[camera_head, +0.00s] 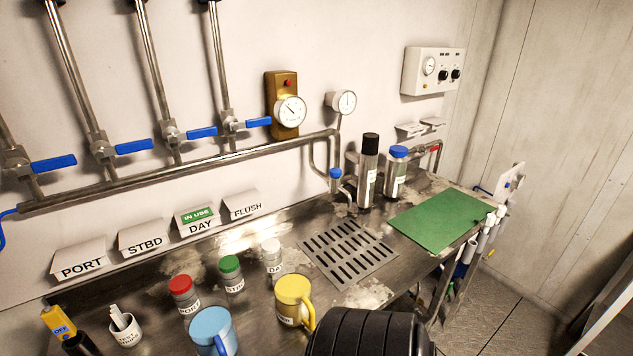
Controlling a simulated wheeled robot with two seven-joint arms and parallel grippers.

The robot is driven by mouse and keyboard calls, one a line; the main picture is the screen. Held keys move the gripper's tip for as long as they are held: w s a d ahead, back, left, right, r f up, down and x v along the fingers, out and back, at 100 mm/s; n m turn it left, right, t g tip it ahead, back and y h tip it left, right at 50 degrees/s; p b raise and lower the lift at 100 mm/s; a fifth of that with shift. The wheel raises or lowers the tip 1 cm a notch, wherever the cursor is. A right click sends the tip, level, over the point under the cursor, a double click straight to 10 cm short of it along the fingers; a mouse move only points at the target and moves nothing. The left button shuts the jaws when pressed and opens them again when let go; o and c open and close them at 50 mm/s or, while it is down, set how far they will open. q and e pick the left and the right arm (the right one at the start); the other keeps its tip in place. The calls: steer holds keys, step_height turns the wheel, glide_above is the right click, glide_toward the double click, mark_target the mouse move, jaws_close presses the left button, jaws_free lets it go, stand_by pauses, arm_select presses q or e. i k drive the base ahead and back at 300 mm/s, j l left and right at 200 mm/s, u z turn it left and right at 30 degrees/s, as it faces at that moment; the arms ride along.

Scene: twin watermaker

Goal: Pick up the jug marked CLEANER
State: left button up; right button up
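A yellow jug (293,299) with a yellow lid and handle stands upright near the front edge of the steel bench. It has a label low on its side, and only part of the lettering shows, so I cannot read the whole word. A light blue jug (211,331) with a darker blue handle stands to its left, cut off by the bottom edge of the view. No label shows on the blue jug. Neither of my grippers is in view.
Sample bottles with red (184,292), green (231,272) and white (271,256) caps stand behind the jugs. A drain grate (347,252) and green mat (440,221) lie to the right. A white cup (125,330) and yellow meter (60,324) are at left.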

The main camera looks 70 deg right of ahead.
mark_target(291, 284)
steer(key=z, duration=2)
steer(key=k+j, duration=0.15)
steer(key=j, duration=0.15)
